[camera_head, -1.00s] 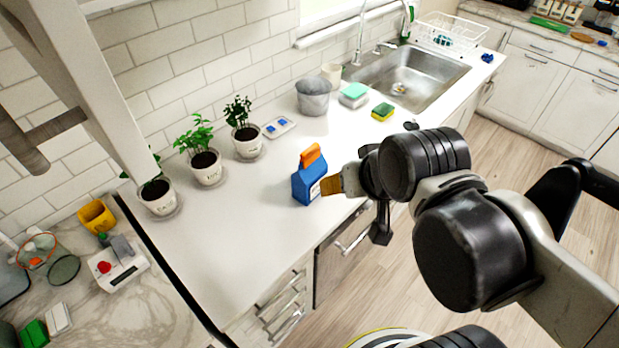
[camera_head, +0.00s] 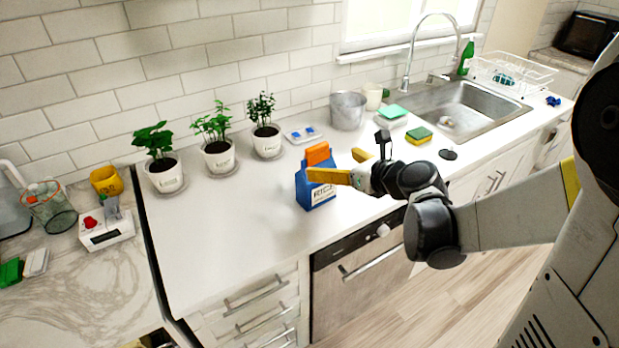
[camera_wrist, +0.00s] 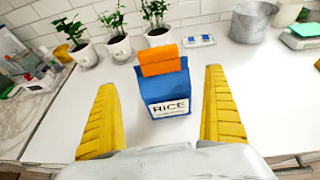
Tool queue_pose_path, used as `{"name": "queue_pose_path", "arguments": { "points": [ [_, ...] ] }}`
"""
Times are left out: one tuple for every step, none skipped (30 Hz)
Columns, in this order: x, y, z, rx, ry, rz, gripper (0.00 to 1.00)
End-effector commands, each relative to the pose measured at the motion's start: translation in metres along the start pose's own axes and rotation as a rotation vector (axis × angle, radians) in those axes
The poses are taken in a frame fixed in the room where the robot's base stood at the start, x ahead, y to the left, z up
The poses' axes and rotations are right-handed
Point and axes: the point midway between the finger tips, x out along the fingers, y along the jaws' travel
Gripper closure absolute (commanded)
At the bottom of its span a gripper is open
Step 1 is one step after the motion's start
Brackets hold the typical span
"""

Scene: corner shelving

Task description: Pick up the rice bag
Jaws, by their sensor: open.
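The rice bag (camera_head: 317,191) is blue with an orange top and a white label, and stands upright on the white counter near its front edge. In the wrist view the rice bag (camera_wrist: 166,90) faces me with "RICE" readable, between and just ahead of my yellow fingertips. My gripper (camera_head: 335,165) is open and empty. In the wrist view its two fingers (camera_wrist: 160,105) are spread wide, one on each side of the bag, with a gap on both sides. In the head view one finger covers part of the bag's front.
Several potted plants (camera_head: 219,155) stand behind and left of the bag along the tiled wall. A grey pot (camera_head: 348,110), a green and yellow sponge (camera_head: 419,135) and the sink (camera_head: 455,112) are to the right. The counter (camera_head: 235,225) left of the bag is clear.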

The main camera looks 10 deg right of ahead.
Motion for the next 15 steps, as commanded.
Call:
{"name": "queue_pose_path", "arguments": {
  "points": [
    [0.011,0.001,-0.003,-0.002,0.001,0.003,0.0],
    [0.016,0.001,-0.003,-0.004,0.001,0.002,0.0],
    [0.022,0.001,-0.003,-0.004,0.001,0.002,0.0],
    [0.025,0.001,-0.002,-0.004,0.001,0.002,0.0],
    [0.028,0.0,-0.002,-0.003,0.001,0.001,0.0],
    [0.031,0.0,-0.002,-0.003,0.001,0.001,0.0],
    [0.033,0.0,-0.002,-0.003,0.001,0.001,0.0],
    [0.035,0.0,-0.002,-0.004,0.001,0.001,0.0],
    [0.039,0.0,-0.003,-0.004,0.001,0.001,0.0],
    [0.043,0.0,-0.004,-0.005,0.001,0.001,0.0],
    [0.047,0.0,-0.005,-0.005,0.001,0.001,0.0],
    [0.053,-0.001,-0.007,-0.006,0.002,0.001,0.0],
    [0.059,-0.001,-0.008,-0.005,0.002,0.001,0.0],
    [0.064,-0.001,-0.009,-0.005,0.002,0.002,0.0],
    [0.07,-0.001,-0.008,-0.006,0.002,0.003,0.0]
  ]
}}
